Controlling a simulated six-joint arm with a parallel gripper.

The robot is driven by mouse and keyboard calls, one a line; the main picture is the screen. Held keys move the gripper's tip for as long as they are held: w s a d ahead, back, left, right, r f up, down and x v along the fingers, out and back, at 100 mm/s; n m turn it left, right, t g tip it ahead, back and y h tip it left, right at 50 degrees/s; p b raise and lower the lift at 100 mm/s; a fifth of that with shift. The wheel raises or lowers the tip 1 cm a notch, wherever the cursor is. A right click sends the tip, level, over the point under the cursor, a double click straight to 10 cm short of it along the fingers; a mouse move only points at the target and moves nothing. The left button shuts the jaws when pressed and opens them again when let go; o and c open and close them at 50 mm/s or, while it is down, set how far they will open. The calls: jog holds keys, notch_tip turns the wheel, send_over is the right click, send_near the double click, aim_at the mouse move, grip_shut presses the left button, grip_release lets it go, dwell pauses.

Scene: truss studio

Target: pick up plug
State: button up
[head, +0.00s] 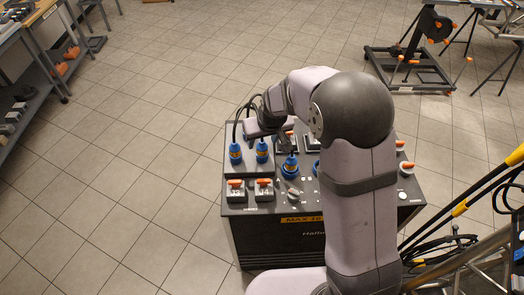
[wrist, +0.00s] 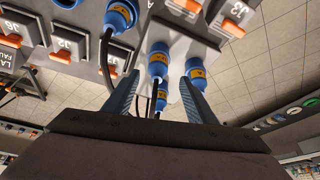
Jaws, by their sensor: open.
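Several blue plugs with yellow bands and black cables show. In the head view, a left plug (head: 235,153), a second plug (head: 262,151) beside it and a third plug (head: 290,168) stand upright on the panel. In the wrist view, my gripper (wrist: 159,77) is open. One plug (wrist: 158,62) shows between its fingers, another (wrist: 161,98) shows lower down, and one (wrist: 196,74) shows by the right finger. I cannot tell whether any finger touches a plug. In the head view, my gripper is above the back of the panel, partly hidden by my arm.
The dark box's grey top panel (head: 237,208) carries orange-handled switches (head: 264,183). In the wrist view, another blue plug (wrist: 121,14) and labelled switches (wrist: 69,46) are at upper left. Loose cables (head: 450,250) lie at lower right. The tiled floor left of the box is clear.

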aim_at(263, 145)
jog(key=shift+f, duration=0.1)
jog(key=p+x, duration=0.2)
jog(key=x, duration=0.1)
jog(key=shift+s+d+f, duration=0.1)
jog(key=shift+d+f, duration=0.05)
jog(key=shift+d, duration=0.15)
jog(key=shift+x, duration=0.95)
jog(key=c, duration=1.2)
